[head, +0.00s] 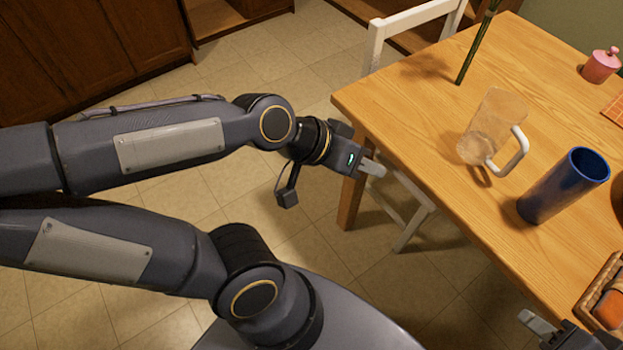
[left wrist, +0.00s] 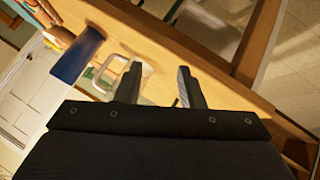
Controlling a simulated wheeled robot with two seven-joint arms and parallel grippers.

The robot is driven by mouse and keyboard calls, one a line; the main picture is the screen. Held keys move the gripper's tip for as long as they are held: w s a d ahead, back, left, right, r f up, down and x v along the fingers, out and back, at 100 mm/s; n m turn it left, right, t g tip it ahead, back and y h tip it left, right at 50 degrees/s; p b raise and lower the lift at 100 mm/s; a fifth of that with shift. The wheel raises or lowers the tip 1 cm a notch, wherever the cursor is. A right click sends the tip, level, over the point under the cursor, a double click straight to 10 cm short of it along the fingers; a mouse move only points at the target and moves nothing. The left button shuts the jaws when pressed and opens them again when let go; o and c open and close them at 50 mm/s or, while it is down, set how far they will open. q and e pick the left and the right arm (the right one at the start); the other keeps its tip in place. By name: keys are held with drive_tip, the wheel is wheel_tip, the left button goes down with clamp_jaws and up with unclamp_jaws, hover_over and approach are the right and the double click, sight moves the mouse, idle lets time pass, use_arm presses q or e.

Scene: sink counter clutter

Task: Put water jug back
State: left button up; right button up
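The water jug (head: 492,113) is clear, with a white handle (head: 517,150) on its right side. It stands on the wooden table (head: 430,130), apart from both grippers. My left gripper (head: 372,168) is off the table's near left edge, left of the jug. In the left wrist view its two fingers (left wrist: 160,80) are apart with nothing between them. The jug's pale handle (left wrist: 122,72) shows just beyond the left finger there. My right gripper (head: 540,323) is only partly in view at the bottom right, by the table's near edge; its opening is cut off.
A blue cup (head: 560,190) stands right of the jug; it also shows in the left wrist view (left wrist: 78,55). A green stem (head: 477,45) rises behind the jug. A pink lidded pot (head: 601,66) is at the far right, a basket (head: 592,293) at the near right. A white chair (head: 376,48) stands beyond.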

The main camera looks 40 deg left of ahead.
use_arm(q)
drive_tip(key=s+a+f+n+g+y, duration=0.1)
drive_tip(key=s+a+f+n+y, duration=0.1)
drive_tip(key=s+a, duration=0.3)
drive_tip(key=s, duration=0.2)
drive_tip(key=shift+s+a, duration=0.25)
drive_tip(key=shift+s, duration=0.15)
wheel_tip(320, 180, up, 16)
drive_tip(key=p, duration=1.5)
drive_tip(key=shift+p, duration=0.4)
